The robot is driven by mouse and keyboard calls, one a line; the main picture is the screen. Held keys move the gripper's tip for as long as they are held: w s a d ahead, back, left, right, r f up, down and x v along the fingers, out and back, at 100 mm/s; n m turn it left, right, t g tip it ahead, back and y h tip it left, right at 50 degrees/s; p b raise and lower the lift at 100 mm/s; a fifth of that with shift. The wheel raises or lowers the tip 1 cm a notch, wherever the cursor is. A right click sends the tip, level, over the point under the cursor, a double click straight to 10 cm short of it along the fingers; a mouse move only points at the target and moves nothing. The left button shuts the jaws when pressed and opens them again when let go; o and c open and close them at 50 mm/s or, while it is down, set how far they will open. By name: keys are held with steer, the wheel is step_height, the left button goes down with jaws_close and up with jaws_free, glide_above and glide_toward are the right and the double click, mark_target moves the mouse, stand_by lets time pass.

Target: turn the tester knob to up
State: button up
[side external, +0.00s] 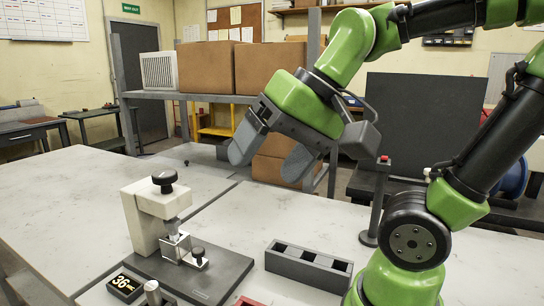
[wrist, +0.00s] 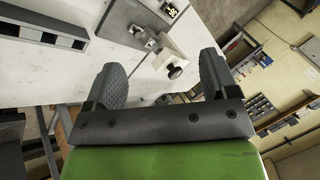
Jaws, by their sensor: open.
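The tester is a pale block-shaped stand (side external: 145,217) on a dark grey base plate (side external: 222,281). A black knob (side external: 164,180) sits on its top. A smaller dark knob (side external: 198,253) sits on the metal clamp part below. My gripper (side external: 270,156) hangs in the air, above and to the right of the tester, with its two grey fingers apart and nothing between them. In the wrist view the tester (wrist: 165,50) and its black top knob (wrist: 175,72) show beyond the open fingers, apart from them. I cannot tell which way the knob is turned.
A post with a red button (side external: 381,200) stands farther right. The bench (side external: 70,205) left of the tester is clear. Boxes (side external: 275,68) stand on shelving behind.

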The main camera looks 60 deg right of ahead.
stand_by(0.5)
steer(key=w+d+f+n+t+h, duration=0.3)
steer(key=w+d+t+h, duration=0.25)
steer(key=w+d, duration=1)
steer(key=n+t+y, duration=0.5)
steer(key=n+y, duration=0.3)
steer(key=y, duration=0.1)
glide_toward(160, 173)
steer(key=f, duration=0.1)
steer(key=shift+w+n+y, duration=0.3)
steer(key=shift+w+y, duration=0.25)
steer(key=shift+w, duration=0.2)
steer(key=x, duration=0.8)
steer(key=shift+w+a+f, duration=0.1)
steer(key=shift+w+a, duration=0.05)
steer(key=shift+w, duration=0.2)
steer(key=shift+c, duration=0.3)
